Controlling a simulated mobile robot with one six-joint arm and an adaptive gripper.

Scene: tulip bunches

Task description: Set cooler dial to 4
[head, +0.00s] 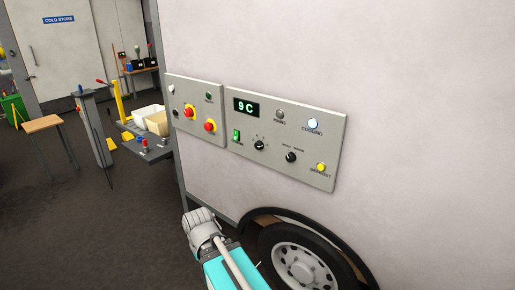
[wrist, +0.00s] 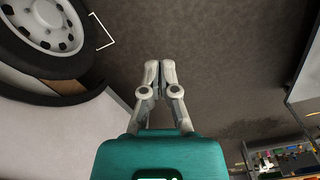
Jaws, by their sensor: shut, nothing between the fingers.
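The cooler panel (head: 320,177) is a grey plate on the white vehicle wall. Its display (head: 246,107) reads "9 C" in green. A black rotary dial (head: 259,145) with small marks around it sits below the display; its exact setting is too small to read. A second black knob (head: 291,157) is to its right. My gripper shows in the wrist view (wrist: 160,68) with its fingers together and nothing between them. In the head view my arm is at the bottom, below the panel and apart from it.
A lit green switch (head: 237,135), a white cooling lamp (head: 312,124) and a yellow defrost button (head: 320,167) share the panel. A panel with red buttons (head: 188,112) is to its left. A wheel (head: 300,262) is below. A wooden stool (head: 41,124) stands at far left.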

